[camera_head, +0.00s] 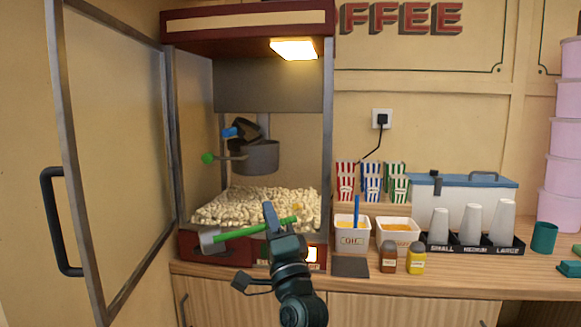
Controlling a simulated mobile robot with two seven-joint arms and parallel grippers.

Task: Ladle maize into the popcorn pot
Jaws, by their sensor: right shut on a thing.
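The popcorn pot (262,158) is a dark grey kettle hanging inside the popcorn machine (329,110). Its dark lid (243,128) is tilted up, with a blue part at its left. A green knob (207,158) sits on a rod left of the pot. My right gripper (276,222) is shut on the green handle of a ladle (250,230), in front of the machine and below the pot. The ladle's metal cup points left; its contents cannot be made out. A white tub of yellow-orange grains, apparently maize (398,238), stands on the counter to the right. My left gripper is out of view.
The machine's framed door (68,150) stands open at the left. Popcorn (245,205) heaps on its floor. A white tub labelled OIL (351,240) holds a blue-handled tool. Brown (388,257) and yellow (416,258) bottles, striped boxes (371,184) and cups (470,225) stand right.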

